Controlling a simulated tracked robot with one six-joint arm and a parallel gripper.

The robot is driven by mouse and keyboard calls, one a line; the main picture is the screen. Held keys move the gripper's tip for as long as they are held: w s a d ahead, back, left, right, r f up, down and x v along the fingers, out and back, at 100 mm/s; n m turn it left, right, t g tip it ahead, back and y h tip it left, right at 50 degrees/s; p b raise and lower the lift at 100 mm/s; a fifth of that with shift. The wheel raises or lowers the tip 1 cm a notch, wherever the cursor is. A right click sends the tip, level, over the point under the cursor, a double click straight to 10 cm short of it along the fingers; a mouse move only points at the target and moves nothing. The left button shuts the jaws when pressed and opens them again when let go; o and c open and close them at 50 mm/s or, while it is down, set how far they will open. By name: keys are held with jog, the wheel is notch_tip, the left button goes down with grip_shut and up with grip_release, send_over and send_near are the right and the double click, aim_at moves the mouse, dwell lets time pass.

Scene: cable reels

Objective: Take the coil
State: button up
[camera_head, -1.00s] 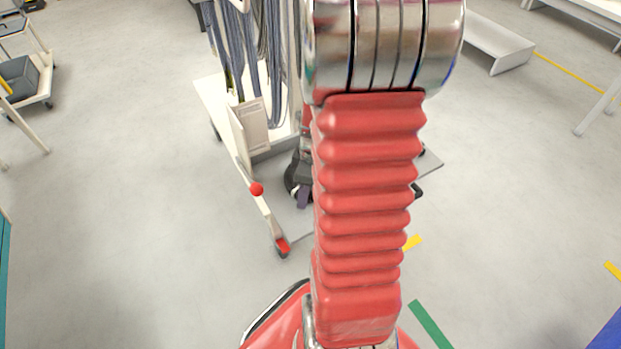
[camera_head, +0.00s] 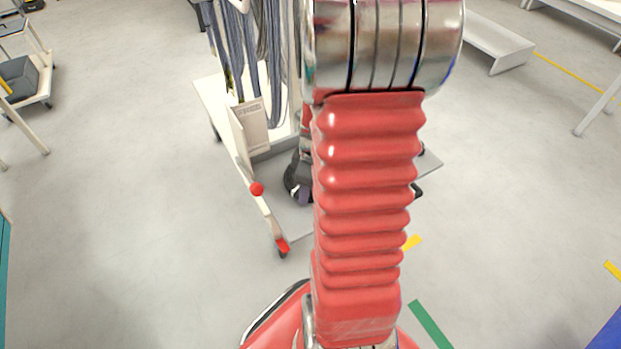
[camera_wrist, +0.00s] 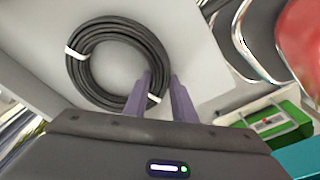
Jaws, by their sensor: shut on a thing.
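The coil (camera_wrist: 84,83) is a ring of black cable with white ties, seen in the wrist view. It lies over a pale grey surface (camera_wrist: 190,50); I cannot tell whether it touches that surface. My gripper (camera_wrist: 159,88) has its two purple fingers at the coil's lower right side, near a white tie. The fingers are shut on the coil's cable there. In the head view my red arm hides the coil, and only a small part of the gripper (camera_head: 303,192) shows low by the cart.
A wheeled cart (camera_head: 290,215) with a red knob stands ahead, with grey cables (camera_head: 228,50) hanging on it and a beige panel (camera_head: 250,125). A green box (camera_wrist: 270,122) shows in the wrist view. A grey platform (camera_head: 497,42) stands at the back right. Open floor lies on both sides.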

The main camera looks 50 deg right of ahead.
grip_shut()
jog(key=shift+r, duration=0.15)
notch_tip(320, 180, up, 10)
dwell(0.8)
dwell(0.5)
